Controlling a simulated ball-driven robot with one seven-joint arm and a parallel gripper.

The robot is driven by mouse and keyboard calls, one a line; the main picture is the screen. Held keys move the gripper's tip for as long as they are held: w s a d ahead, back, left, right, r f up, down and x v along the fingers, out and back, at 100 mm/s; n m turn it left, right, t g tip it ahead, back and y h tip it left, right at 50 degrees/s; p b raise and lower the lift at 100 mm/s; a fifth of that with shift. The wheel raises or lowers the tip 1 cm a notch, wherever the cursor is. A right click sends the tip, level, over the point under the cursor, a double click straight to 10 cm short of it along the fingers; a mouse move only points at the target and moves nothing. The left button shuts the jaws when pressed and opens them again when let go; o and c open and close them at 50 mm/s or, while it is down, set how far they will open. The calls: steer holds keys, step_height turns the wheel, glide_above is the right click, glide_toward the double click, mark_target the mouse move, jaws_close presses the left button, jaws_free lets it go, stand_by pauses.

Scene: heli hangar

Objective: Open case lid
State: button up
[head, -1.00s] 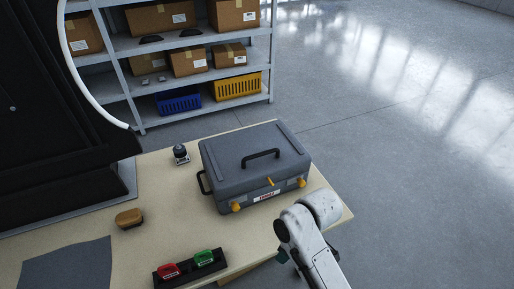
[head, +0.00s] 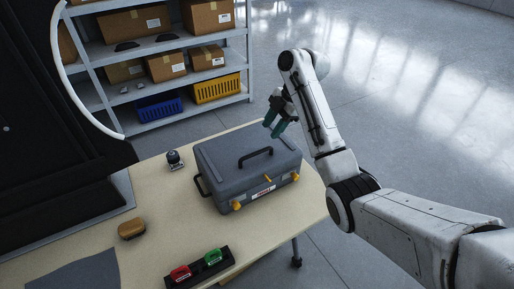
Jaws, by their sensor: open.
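The grey case (head: 251,175) stands on the wooden table, its lid down. It has a black handle (head: 256,153) on top, another on its left side, and yellow latches (head: 236,206) along the front. A small white and red label is on the front. My gripper (head: 275,128), with dark green fingers, is open and empty. It is raised above and beyond the back right part of the case, apart from it, with the fingers pointing down and left. The far side of the case is hidden.
The table (head: 160,205) also bears a small dark stamp-like object (head: 174,160), a yellow-brown block (head: 131,229), and a black tray with red and green handled items (head: 198,268). A shelf (head: 150,50) with boxes and crates stands behind. Open floor lies right.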

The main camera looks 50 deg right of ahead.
mark_target(259, 153)
steer(key=p+x, duration=0.1)
steer(key=x, duration=0.9)
jaws_close()
stand_by(0.5)
